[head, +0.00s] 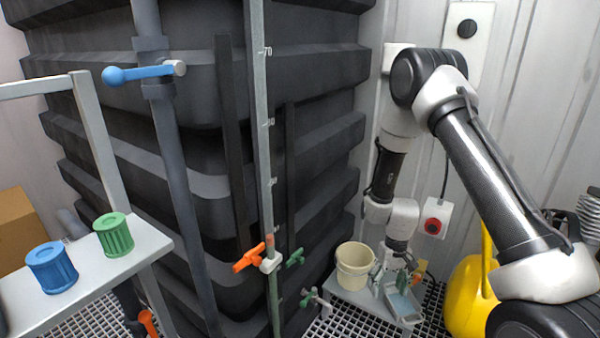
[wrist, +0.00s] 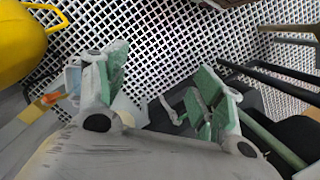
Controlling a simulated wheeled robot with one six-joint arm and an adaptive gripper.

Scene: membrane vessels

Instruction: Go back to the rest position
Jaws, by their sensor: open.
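My gripper (head: 391,268) hangs low at the right in the head view, pointing down beside a cream bucket (head: 354,266) and above a small grey stand. In the wrist view its two green-padded fingers (wrist: 160,100) are spread wide apart with nothing between them. Floor grating shows through the gap. My arm reaches in from the right and bends down at the elbow.
A dark ribbed tank (head: 330,65) fills the middle, with a blue-handled valve (head: 140,75) and an orange valve handle (head: 249,257). Blue (head: 51,268) and green (head: 113,235) caps stand on a bench at left. A yellow can (head: 468,295) stands at right.

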